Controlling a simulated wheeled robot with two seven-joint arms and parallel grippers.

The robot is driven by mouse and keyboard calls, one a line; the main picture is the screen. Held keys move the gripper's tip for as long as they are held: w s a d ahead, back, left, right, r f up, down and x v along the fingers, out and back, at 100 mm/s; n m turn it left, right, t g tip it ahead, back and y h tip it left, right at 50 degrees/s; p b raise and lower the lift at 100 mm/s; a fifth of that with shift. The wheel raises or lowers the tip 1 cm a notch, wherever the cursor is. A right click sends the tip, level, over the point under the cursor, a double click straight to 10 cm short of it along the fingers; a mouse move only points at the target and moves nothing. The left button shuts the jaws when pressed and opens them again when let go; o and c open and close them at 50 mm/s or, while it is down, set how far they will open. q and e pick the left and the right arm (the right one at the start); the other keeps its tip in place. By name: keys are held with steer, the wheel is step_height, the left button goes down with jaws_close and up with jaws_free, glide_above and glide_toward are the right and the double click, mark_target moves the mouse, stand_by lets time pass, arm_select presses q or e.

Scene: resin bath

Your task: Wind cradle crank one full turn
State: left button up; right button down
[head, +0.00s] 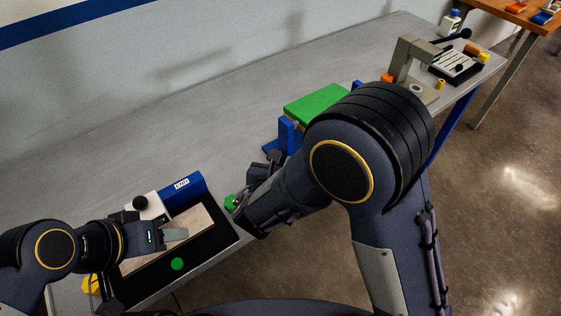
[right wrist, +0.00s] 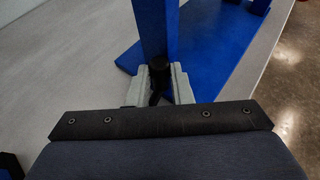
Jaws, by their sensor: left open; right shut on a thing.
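The blue cradle (head: 287,134) stands on the bench with a green slab (head: 316,104) on top. Its blue post and blue base plate (right wrist: 207,62) show in the right wrist view. My right gripper (right wrist: 159,80) is shut on the black crank handle (right wrist: 160,66), in front of the post. In the head view my right gripper (head: 276,158) is beside the cradle's near side, and my arm hides part of the cradle. The crank's arm is mostly hidden. My left gripper (head: 178,235) is open above a pale board on the black tray (head: 193,259).
A blue labelled block (head: 183,187) and a white block with a black knob (head: 148,206) stand behind the tray. Green (head: 177,264) and yellow (head: 90,283) pieces are nearby. A grey press-like frame (head: 409,57) is at the far right. The bench's back left is clear.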

steer(key=shift+s+d+m+g+h, duration=0.1)
steer(key=shift+s+m+g+h, duration=0.2)
steer(key=shift+m+h, duration=0.45)
steer(key=shift+s+d+m+g+h, duration=0.1)
steer(key=shift+m+g+h, duration=0.3)
steer(key=shift+m+h, duration=0.35)
steer(key=c, duration=1.3)
jaws_free()
steer(key=v, duration=0.8)
steer(key=shift+f, duration=0.1)
